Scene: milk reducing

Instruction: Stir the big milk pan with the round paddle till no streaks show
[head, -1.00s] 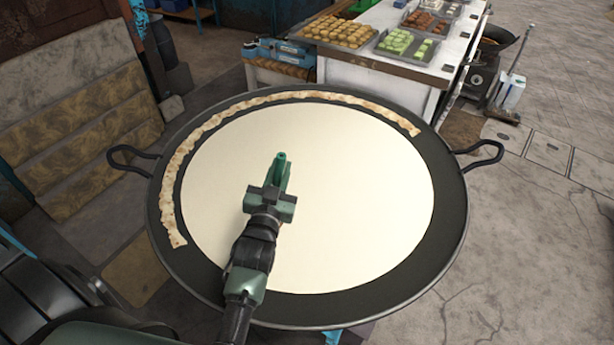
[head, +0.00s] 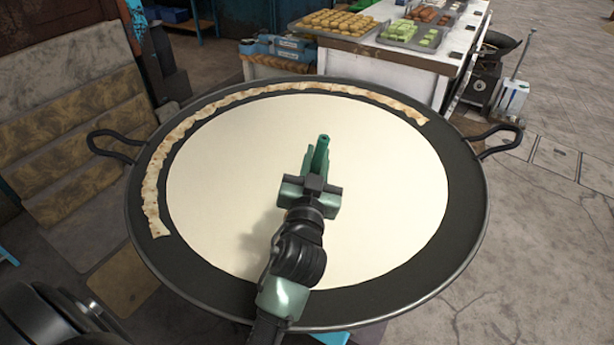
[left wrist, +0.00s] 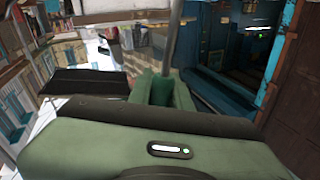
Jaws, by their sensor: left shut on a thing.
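The big milk pan (head: 470,215) is a wide dark round pan with two loop handles. Smooth pale cream milk (head: 235,170) fills its middle, and I make out no streaks on it. The round paddle end is not visible in either view. My right gripper is out of view.
A browned strip of milk skin (head: 152,190) curves along the pan's left and back wall. Behind the pan stands a white counter (head: 385,62) with trays of sweets. Worn stone steps (head: 70,120) are at the left. Open floor (head: 545,240) lies to the right.

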